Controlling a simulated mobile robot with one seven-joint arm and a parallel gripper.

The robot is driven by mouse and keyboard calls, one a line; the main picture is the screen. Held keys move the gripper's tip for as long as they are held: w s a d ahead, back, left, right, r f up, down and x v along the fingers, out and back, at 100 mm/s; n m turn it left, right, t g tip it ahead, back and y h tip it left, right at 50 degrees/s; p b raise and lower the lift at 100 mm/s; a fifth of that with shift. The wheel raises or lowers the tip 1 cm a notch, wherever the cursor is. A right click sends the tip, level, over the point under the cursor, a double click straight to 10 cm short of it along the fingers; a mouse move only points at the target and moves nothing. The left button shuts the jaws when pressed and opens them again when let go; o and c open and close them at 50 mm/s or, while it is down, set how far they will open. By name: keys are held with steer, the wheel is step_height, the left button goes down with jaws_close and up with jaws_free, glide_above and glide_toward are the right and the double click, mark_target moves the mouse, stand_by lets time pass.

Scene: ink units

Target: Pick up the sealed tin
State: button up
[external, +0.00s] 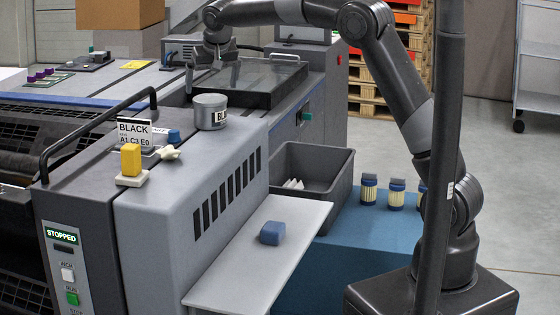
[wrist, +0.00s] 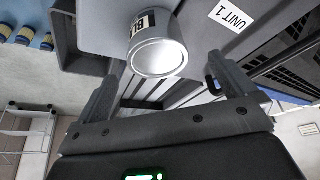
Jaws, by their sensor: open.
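The sealed tin (external: 211,112) is a grey metal can with a lid and a black-and-white label. It stands upright on top of the grey press unit in the external view. In the wrist view the tin (wrist: 158,52) appears just ahead of the fingers, its round end facing the camera. My gripper (wrist: 163,70) is open, with one finger to each side of the tin in the picture and nothing held. In the external view my gripper (external: 216,52) is small, above and behind the tin, apart from it.
A yellow block (external: 131,160), a blue-capped item and a "BLACK" card (external: 133,132) stand left of the tin. A black handrail (external: 98,128) rises nearby. A shallow dark tray (external: 250,80) lies behind. A blue block (external: 272,233) rests on the side shelf (external: 245,275).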

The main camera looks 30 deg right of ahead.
mark_target(210, 100)
steer(key=x, duration=0.4)
steer(key=shift+w+d+f, duration=0.1)
steer(key=shift+f, duration=0.25)
steer(key=x, duration=0.5)
steer(key=shift+w+d, duration=0.25)
steer(key=c, duration=1.2)
